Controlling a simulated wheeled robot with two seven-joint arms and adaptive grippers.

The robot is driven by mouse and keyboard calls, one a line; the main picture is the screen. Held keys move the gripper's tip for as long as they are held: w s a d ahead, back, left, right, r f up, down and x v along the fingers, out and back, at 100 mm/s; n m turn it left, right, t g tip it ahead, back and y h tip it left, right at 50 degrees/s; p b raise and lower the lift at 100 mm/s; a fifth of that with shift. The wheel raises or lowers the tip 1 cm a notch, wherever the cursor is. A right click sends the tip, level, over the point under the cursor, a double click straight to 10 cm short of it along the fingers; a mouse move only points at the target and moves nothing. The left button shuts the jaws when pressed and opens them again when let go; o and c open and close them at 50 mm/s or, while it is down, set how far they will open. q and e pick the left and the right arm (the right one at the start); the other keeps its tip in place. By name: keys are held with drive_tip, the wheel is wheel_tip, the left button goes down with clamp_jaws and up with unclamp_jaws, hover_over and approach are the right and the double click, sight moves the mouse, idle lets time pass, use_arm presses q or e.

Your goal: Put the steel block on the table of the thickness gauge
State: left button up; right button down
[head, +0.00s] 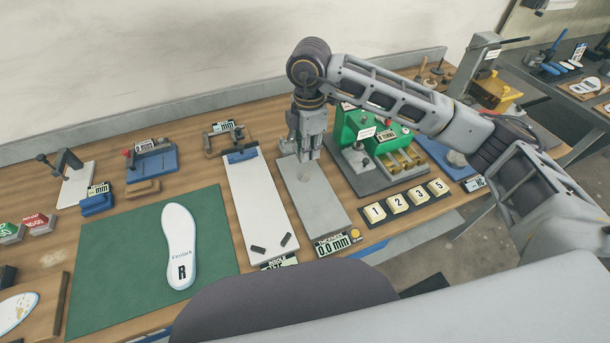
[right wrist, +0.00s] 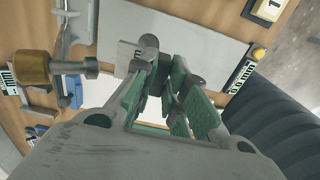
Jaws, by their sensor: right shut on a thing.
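The thickness gauge has a long grey table (head: 318,200) with a "0.0 mm" display (head: 333,245) at its front end. My right gripper (head: 305,155) points down over the far part of that table, and the bare table (right wrist: 195,40) also shows in the right wrist view. The gripper is shut on a small pale grey block with a dark mark, which I take to be the steel block (right wrist: 131,55). Fingers hide part of the block, and in the head view I cannot make it out clearly. I cannot tell whether it touches the table. My left gripper is not in view.
A gauge spindle with a brass knob (right wrist: 33,67) is close beside the gripper. A white insole board (head: 258,195) lies left of the gauge, and a green machine (head: 362,128) stands right. Numbered blocks (head: 398,203) sit front right. An insole (head: 181,245) lies on a green mat (head: 110,265).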

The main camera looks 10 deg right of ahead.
wheel_tip(320, 180, down, 4)
drive_tip(key=shift+r, duration=0.15)
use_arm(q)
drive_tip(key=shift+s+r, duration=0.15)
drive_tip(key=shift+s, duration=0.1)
use_arm(e)
drive_tip(key=shift+f, duration=0.6)
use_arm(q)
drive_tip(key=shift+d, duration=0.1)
use_arm(e)
drive_tip(key=shift+f+p, duration=0.4)
drive_tip(key=shift+f, duration=2.1)
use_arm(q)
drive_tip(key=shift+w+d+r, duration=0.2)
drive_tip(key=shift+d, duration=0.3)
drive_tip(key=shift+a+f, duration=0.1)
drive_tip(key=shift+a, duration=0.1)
use_arm(e)
drive_tip(key=shift+f, duration=0.1)
drive_tip(key=c, duration=1.5)
unclamp_jaws()
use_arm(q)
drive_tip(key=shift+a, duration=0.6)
use_arm(e)
drive_tip(key=shift+o, duration=0.3)
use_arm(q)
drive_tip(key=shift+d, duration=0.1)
